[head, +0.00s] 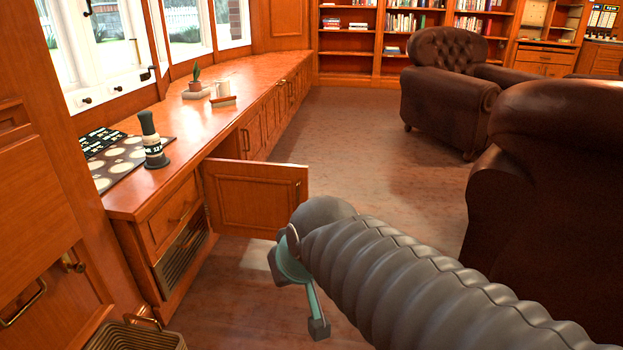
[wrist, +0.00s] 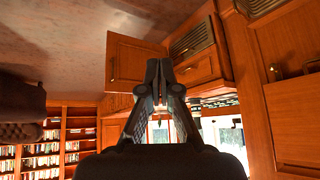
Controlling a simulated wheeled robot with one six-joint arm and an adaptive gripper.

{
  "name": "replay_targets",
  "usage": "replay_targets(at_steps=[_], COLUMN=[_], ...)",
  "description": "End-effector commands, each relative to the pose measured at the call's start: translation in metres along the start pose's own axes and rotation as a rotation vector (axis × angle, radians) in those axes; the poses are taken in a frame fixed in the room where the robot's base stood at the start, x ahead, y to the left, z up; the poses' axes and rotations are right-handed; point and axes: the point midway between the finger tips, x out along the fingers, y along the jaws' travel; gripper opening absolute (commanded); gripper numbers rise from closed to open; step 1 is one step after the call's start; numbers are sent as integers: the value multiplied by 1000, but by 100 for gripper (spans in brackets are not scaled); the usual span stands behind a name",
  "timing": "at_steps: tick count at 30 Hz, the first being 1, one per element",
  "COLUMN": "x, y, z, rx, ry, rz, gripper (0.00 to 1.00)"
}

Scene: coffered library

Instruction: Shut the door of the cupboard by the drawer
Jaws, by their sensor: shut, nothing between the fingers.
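The cupboard door (head: 255,185) is a brown panelled wooden door. It stands wide open, sticking out from the low cabinet run into the room, beside the drawer (head: 172,213). The cupboard's inside is hidden behind it. The wrist view is upside down; there the door (wrist: 132,65) is just left of my fingertips, with a small handle near its left edge, and the drawer (wrist: 199,70) is to their right. My gripper (wrist: 158,66) is shut and empty, pointing towards the door and drawer front. I cannot tell whether it touches the door.
A vent panel (head: 181,262) is below the drawer. The countertop (head: 200,140) holds a dark bottle-shaped item (head: 152,140), a mat and a potted cactus (head: 195,82). Leather armchairs (head: 565,170) stand right. The floor beyond the door is clear.

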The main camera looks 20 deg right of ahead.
Motion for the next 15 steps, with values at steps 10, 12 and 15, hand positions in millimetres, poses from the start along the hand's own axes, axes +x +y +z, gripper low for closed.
replay_targets(at_steps=[10, 12, 15], x=[85, 105, 134], y=[12, 19, 32], z=[-148, -174, -206], rx=[90, 110, 140], ry=[259, 314, 390], rz=[-3, 10, 37], gripper=[0, 0, 0])
